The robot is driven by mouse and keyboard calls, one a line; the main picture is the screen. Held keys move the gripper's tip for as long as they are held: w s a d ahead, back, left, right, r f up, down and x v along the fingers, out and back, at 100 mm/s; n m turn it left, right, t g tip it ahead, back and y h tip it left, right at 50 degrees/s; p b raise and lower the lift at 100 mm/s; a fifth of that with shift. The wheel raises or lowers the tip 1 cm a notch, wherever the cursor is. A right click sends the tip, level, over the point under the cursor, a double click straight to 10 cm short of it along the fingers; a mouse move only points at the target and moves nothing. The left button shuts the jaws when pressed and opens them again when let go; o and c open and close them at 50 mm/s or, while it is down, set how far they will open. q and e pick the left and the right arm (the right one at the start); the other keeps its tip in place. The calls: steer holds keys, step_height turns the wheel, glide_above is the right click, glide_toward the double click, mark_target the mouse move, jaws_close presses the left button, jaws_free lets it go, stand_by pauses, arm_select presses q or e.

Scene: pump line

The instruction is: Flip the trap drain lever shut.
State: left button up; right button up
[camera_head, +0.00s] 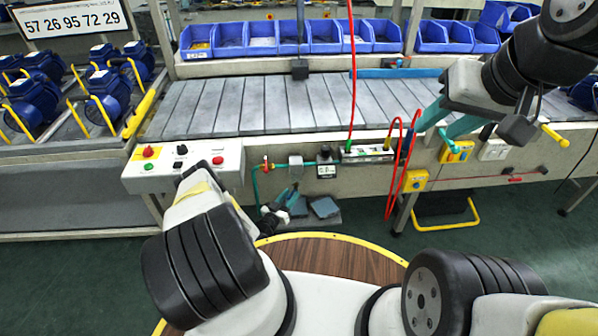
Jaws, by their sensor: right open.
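A small red-and-yellow valve handle (267,165) sits on a green pipe (255,186) at the front of the line. I cannot tell for certain which part is the trap drain lever. My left gripper (284,203) is low beside the lower end of that pipe, below the handle. It is small and partly hidden by my arm, so its jaws and any contact are unclear. My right gripper (449,130) reaches down from the upper right, with its teal fingers apart. It is over the conveyor's front edge, near a yellow box (456,151), far from the pipe.
A control box (185,165) with buttons stands left of the pipe. A gauge unit (326,164) and a red hose (352,70) are to the right. The slatted conveyor (270,105) is bare. Blue bins (290,38) line the back. Blue pumps (106,90) stand at left.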

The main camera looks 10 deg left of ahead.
arm_select(q)
steer(key=shift+w+d, duration=0.2)
steer(key=shift+w, duration=0.45)
jaws_close()
steer(key=m+h, duration=0.1)
steer(key=m+g+h, duration=0.1)
steer(key=h, duration=0.1)
steer(key=shift+w+a, duration=0.15)
steer(key=shift+a, duration=0.1)
